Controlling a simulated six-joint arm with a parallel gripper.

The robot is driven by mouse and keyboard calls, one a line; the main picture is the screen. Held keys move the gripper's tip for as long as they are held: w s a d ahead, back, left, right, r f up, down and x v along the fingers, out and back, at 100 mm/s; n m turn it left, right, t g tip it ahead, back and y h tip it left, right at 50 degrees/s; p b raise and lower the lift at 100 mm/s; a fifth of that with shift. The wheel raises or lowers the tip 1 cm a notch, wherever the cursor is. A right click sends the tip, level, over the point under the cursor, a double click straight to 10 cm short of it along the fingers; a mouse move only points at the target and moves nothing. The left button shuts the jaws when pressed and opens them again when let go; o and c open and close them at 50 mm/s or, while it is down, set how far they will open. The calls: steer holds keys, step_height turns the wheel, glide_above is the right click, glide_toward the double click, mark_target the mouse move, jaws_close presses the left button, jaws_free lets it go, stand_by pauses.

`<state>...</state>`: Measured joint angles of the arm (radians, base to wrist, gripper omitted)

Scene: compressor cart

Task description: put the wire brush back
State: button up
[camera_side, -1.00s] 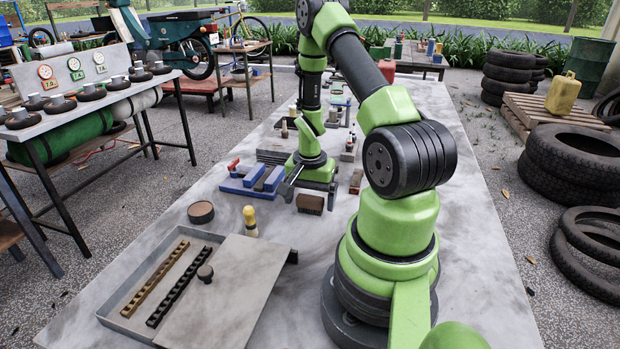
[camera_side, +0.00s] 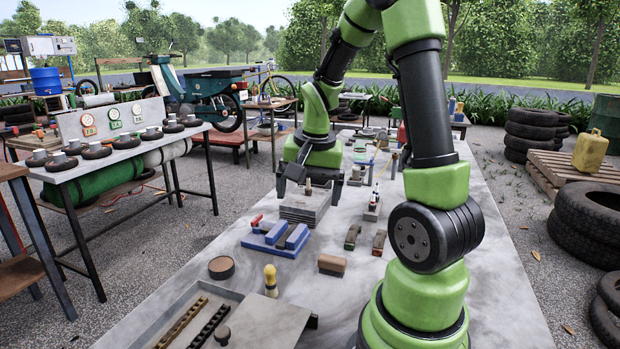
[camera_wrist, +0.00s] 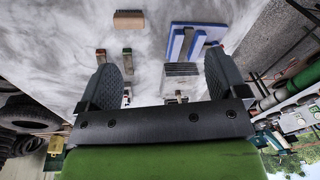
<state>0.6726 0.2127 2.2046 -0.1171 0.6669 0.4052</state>
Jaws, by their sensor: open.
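A brown block with a darker lower side, which may be the wire brush (camera_side: 332,264), lies on the grey table right of the blue fixture. In the wrist view the same block (camera_wrist: 128,20) lies at the top, apart from my fingers. My gripper (camera_side: 308,190) is open, pointing down near the stack of grey plates, further back on the table. In the wrist view my gripper (camera_wrist: 162,75) has its two dark fingers wide apart with nothing held between them. I cannot make out bristles on the block.
The blue fixture (camera_side: 265,246) holds two bars. Two small blocks (camera_side: 352,236) (camera_side: 379,242) lie right of the grey plates (camera_side: 305,207). A yellow-topped handle (camera_side: 270,281), a round brown tin (camera_side: 222,268) and an open tray (camera_side: 170,305) with a lid (camera_side: 262,325) are in front.

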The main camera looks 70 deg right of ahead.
steer(key=s+a+r+n+t+y, duration=0.1)
steer(key=s+a+r+n+t, duration=0.1)
steer(key=a+r+n, duration=0.3)
steer(key=s+a+r+n+t+y, duration=0.1)
steer(key=s+a+r+n+t, duration=0.2)
steer(key=a, duration=1)
step_height(320, 180, up, 3)
steer(key=s+n, duration=0.1)
steer(key=n, duration=0.1)
steer(key=shift+a+r+n+t+y, duration=0.2)
steer(key=shift+n+t+y, duration=0.1)
steer(key=shift+n+y, duration=0.1)
